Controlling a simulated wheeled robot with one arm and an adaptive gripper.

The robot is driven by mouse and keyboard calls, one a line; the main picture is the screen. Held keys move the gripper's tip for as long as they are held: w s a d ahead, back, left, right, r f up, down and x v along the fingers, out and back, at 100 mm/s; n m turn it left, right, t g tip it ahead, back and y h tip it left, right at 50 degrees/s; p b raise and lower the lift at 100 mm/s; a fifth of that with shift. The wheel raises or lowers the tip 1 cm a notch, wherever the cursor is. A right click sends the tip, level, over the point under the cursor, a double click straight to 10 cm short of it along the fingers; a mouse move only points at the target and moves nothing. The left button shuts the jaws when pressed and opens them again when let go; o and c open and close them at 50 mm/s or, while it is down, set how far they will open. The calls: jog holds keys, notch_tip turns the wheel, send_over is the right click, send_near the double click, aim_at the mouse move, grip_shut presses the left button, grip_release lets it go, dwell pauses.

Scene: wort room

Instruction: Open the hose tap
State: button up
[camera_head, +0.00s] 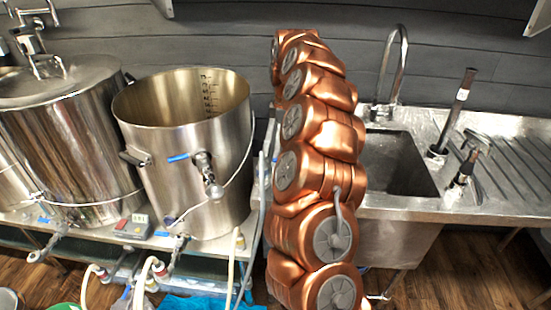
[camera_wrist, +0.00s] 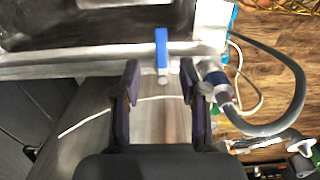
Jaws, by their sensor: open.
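The hose tap shows in the wrist view as a blue lever handle (camera_wrist: 161,48) in front of a metal edge, with a metal and dark blue fitting (camera_wrist: 213,76) to its right. A grey hose (camera_wrist: 297,90) curves away from the fitting. My gripper (camera_wrist: 159,80) is open, its two dark fingers pointing toward the lever. The lever lies in line with the gap between the fingertips; I cannot tell whether it is between them in depth. In the head view my copper arm fills the middle and my gripper cannot be made out.
An open steel kettle (camera_head: 183,110) with a blue-handled valve (camera_head: 178,158) stands left of my arm. A lidded steel vessel (camera_head: 75,140) is farther left. A sink (camera_head: 395,165) with a tall faucet (camera_head: 399,50) is on the right. Hoses and fittings crowd the lower left.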

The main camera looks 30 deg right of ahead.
notch_tip(320, 180, down, 6)
jog(key=shift+p, duration=0.6)
jog(key=shift+c, duration=0.2)
grip_shut()
